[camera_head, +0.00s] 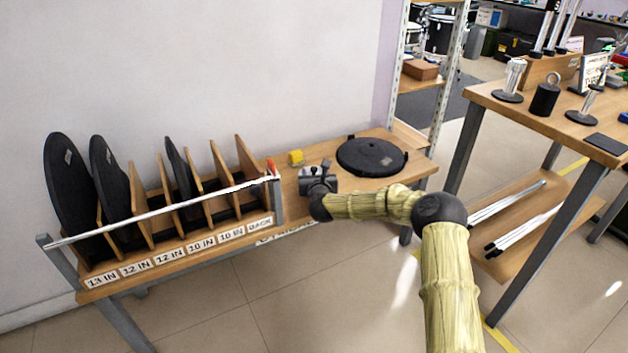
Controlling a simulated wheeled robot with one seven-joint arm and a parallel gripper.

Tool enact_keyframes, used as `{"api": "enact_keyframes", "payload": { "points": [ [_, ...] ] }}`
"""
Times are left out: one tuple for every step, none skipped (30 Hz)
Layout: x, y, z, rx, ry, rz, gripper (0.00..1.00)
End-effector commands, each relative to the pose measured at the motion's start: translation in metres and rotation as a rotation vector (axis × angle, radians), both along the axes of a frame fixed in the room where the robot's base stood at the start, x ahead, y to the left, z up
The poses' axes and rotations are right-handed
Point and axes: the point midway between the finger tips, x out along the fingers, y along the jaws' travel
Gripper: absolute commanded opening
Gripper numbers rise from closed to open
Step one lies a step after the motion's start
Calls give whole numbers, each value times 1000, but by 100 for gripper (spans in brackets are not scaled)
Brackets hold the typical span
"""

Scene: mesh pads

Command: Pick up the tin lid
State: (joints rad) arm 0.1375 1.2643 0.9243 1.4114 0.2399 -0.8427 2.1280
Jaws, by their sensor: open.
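I cannot clearly pick out a tin lid; it may be hidden by my gripper or too small to tell. What lies directly under and behind the gripper is hidden.
A wooden rack (176,254) with labelled slots holds several upright dark discs on the left, with a pale bar (165,212) along its front. A small red piece (271,167) is at its right end. A second table (551,120) with metal fittings stands right.

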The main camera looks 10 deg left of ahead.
Motion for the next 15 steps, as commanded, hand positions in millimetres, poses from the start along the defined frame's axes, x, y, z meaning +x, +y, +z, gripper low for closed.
{"api": "enact_keyframes", "payload": {
  "points": [
    [6, 1, -4, 0, -1, -1, 49],
    [8, 1, -4, 0, -1, -2, 49],
    [11, 2, -4, 0, -1, -1, 49],
    [13, 3, -4, 0, -1, 0, 49],
    [15, 3, -4, 0, -1, 0, 49],
    [16, 3, -4, 1, -1, 0, 49],
    [17, 3, -4, 1, 0, 0, 49],
    [17, 3, -4, 1, 0, 0, 49],
    [17, 3, -3, 1, 0, 0, 49],
    [17, 3, -3, 1, 0, 0, 49],
    [17, 3, -3, 1, 1, 0, 49],
    [17, 3, -3, 1, 1, 0, 49],
    [17, 3, -3, 1, 1, 0, 49],
    [17, 3, -3, 1, 0, 0, 49],
    [17, 3, -3, 1, 0, 0, 49]
  ]
}}
